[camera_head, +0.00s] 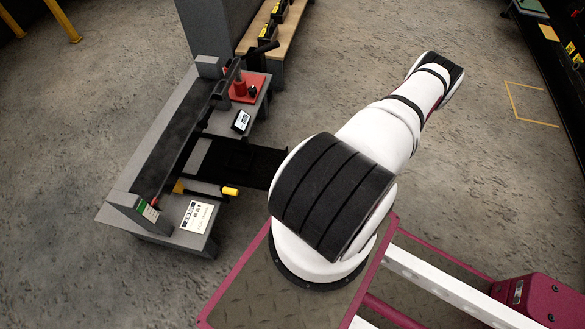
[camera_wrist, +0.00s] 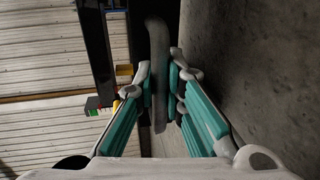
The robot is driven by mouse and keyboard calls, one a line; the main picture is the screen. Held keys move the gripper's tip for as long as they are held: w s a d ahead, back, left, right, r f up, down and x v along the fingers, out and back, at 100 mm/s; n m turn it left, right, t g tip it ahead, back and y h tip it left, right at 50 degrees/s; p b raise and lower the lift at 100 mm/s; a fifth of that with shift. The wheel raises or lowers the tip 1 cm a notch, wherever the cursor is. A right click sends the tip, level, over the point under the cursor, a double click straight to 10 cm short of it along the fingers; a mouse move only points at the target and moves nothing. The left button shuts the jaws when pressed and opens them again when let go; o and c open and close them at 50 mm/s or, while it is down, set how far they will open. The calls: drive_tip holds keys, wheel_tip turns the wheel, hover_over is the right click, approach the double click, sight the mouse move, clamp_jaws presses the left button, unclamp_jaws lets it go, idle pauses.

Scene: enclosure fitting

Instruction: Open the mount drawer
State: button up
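My gripper (camera_wrist: 160,80) shows in the wrist view, with a teal-padded finger on each side of a grey bar-shaped handle (camera_wrist: 159,110). Both pads lie close against the bar, and the gripper looks shut on it. The handle's upper end is curved. A dark panel (camera_wrist: 100,50) and a grey surface (camera_wrist: 250,60) lie beyond it. I cannot tell for certain which is the mount drawer's front. In the head view my white arm reaches to the upper right, and my gripper and the handle are not visible there.
A grey bench (camera_head: 130,222) with a long dark bar stands left in the head view. It carries a red block (camera_head: 250,85), a yellow-handled tool (camera_head: 229,191) and a white label (camera_head: 197,216). Small coloured items (camera_wrist: 98,104) sit left of my fingers. Floor (camera_head: 480,180) is open at right.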

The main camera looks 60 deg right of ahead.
drive_tip(key=shift+o, duration=0.5)
drive_tip(key=v, duration=1.2)
